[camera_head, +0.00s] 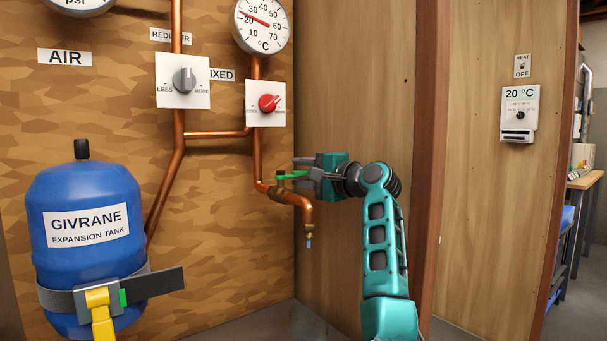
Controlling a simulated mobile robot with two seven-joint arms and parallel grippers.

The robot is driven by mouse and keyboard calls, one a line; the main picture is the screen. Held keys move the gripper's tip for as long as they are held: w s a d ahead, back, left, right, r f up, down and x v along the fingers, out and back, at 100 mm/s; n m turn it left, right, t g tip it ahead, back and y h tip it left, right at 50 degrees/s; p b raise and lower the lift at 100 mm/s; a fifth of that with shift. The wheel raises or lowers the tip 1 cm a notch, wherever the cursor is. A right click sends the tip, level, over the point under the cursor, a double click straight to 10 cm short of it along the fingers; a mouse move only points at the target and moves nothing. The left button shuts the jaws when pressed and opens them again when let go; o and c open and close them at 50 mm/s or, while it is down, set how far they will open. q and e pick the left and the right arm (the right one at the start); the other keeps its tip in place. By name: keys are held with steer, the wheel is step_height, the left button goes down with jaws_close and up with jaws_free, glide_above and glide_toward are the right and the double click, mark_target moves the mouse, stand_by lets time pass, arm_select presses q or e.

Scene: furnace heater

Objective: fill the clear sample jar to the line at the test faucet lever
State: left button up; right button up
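The test faucet (306,212) is a copper spout bending down at the lower end of a copper pipe, with a pale blue bit at its mouth. Its green lever (291,175) points right, toward my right gripper. My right gripper (299,171) is at the lever, its dark fingers visibly apart, the lever's end between or just in front of them; I cannot tell if they touch. The clear sample jar does not show. My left gripper does not show.
A blue expansion tank (85,200) with a grey strap stands at the left. A grey knob (184,80), a red knob (268,103) and a temperature gauge (263,24) are on the back wall. A wooden side wall (355,90) stands close behind my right arm.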

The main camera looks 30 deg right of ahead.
jaws_close()
stand_by(0.4)
